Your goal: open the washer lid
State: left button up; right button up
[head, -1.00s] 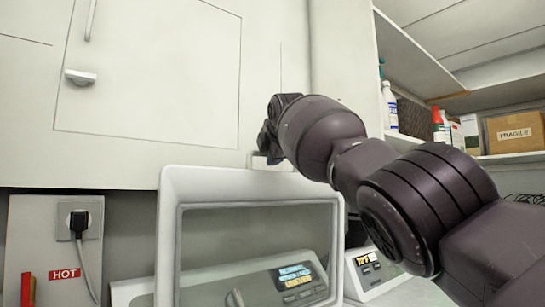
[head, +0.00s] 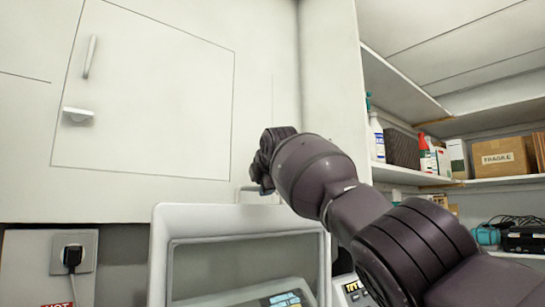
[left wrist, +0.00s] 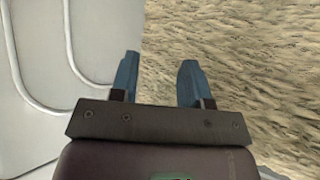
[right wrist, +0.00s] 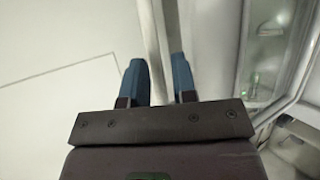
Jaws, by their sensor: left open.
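The washer lid (head: 235,217) stands raised and near upright in the head view, a pale frame around a grey window. Its handle (head: 243,189) is at the top edge. My right gripper (head: 262,178) is at this handle, its fingertips mostly hidden by the wrist. In the right wrist view its blue fingers (right wrist: 160,78) are close together, with the pale handle bar (right wrist: 156,30) between them and the lid frame (right wrist: 305,60) to the right. My left gripper (left wrist: 158,75) is open and empty in the left wrist view, outside the head view.
A white cabinet (head: 150,85) is behind and above the lid. Shelves (head: 430,178) at the right hold bottles and a cardboard box (head: 500,157). A plug (head: 72,255) is in a wall socket at the left. A shaggy rug (left wrist: 260,70) is under my left gripper.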

jog(key=p+v, duration=0.4)
jog(key=v, duration=0.4)
jog(key=shift+s+p, duration=0.3)
jog(key=shift+s, duration=0.05)
jog(key=shift+d+f, duration=0.1)
dwell(0.4)
